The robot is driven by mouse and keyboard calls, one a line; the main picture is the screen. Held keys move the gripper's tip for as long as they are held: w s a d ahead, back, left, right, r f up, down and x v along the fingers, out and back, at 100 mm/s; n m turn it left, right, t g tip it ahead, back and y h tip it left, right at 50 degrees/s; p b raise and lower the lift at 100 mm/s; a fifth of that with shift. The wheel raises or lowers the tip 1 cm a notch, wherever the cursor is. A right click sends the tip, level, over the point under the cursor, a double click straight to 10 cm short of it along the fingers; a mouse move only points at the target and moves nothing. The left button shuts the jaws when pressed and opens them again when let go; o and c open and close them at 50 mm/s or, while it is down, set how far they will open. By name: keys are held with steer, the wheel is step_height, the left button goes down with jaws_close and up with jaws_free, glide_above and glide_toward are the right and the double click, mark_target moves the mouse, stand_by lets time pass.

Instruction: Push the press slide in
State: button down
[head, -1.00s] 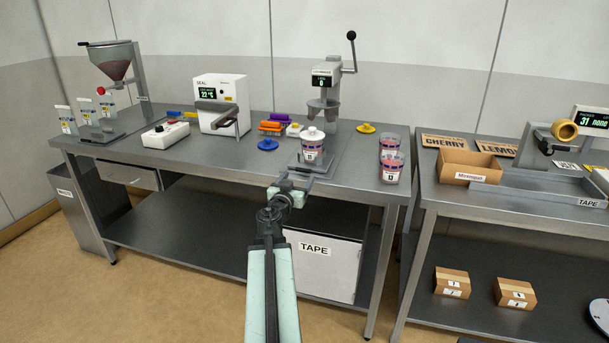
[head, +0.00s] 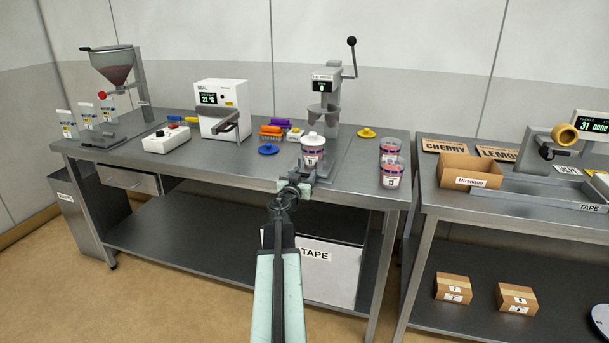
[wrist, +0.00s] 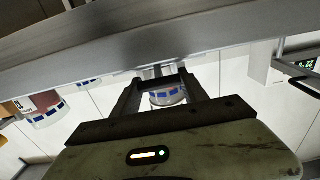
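The lid press (head: 327,100) stands at the back of the steel table, its lever raised at the right. Its grey slide (head: 328,172) sticks out toward me, with a jar (head: 313,158) under a white lid (head: 313,140) on it. The jar stands in front of the press head, not under it. My gripper (head: 303,184) is at the slide's front end, near the table's front edge. In the wrist view my gripper (wrist: 159,82) has its fingers apart, with the jar (wrist: 165,97) beyond them. I cannot tell whether they touch the slide.
Two filled jars (head: 390,164) stand right of the slide. A blue lid (head: 268,150), a yellow lid (head: 367,132) and coloured pieces (head: 271,131) lie around the press. The sealer (head: 222,108) stands left. A gap separates this table from the right one (head: 430,200).

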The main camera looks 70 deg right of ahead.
mark_target(310, 165)
steer(key=d, duration=0.9)
steer(key=shift+w, duration=0.25)
steer(key=shift+a, duration=0.1)
steer(key=c, duration=0.6)
jaws_free()
steer(key=a, duration=0.8)
steer(key=shift+s, duration=0.2)
